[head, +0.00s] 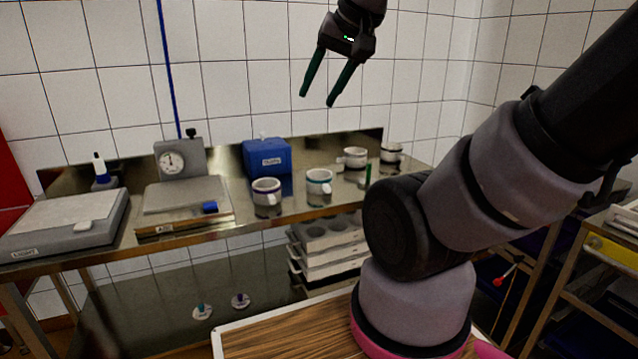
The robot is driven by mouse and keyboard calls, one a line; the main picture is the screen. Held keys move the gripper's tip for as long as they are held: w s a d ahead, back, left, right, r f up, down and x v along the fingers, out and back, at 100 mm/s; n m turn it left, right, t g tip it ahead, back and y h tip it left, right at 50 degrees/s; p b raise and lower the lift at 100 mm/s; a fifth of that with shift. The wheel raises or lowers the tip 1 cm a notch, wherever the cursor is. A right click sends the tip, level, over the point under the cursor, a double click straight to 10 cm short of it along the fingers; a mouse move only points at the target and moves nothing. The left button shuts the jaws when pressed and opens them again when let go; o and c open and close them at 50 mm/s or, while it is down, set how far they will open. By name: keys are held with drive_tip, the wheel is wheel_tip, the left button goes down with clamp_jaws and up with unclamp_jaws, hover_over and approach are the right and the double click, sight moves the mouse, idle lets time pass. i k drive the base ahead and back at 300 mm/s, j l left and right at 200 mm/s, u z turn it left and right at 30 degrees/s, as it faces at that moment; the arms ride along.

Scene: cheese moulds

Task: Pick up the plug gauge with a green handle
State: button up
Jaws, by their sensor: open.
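A slim upright green handle (368,174) stands on the steel bench, just right of a white cup with a teal band. It looks like the green-handled plug gauge, but its lower end is small and hard to make out. On the lower shelf lies a white disc with a small green-teal knob (202,311); I cannot tell whether that is a gauge. My gripper (317,100) is open and empty, high in front of the tiled wall, above the bench and apart from everything. Its two dark green fingers point down.
The steel bench (130,240) bears a scale (65,224), a dial gauge (180,158), a blue box (267,157) and several white cups, including a teal-banded one (319,182). Grey mould trays (330,232) are stacked below. A disc with a blue knob (240,301) lies on the lower shelf.

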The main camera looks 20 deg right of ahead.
sight(365, 181)
drive_tip(key=i+l, duration=0.5)
drive_tip(key=l, duration=0.2)
drive_tip(key=i+l, duration=0.55)
drive_tip(key=l, duration=0.15)
drive_tip(key=k+z, duration=0.05)
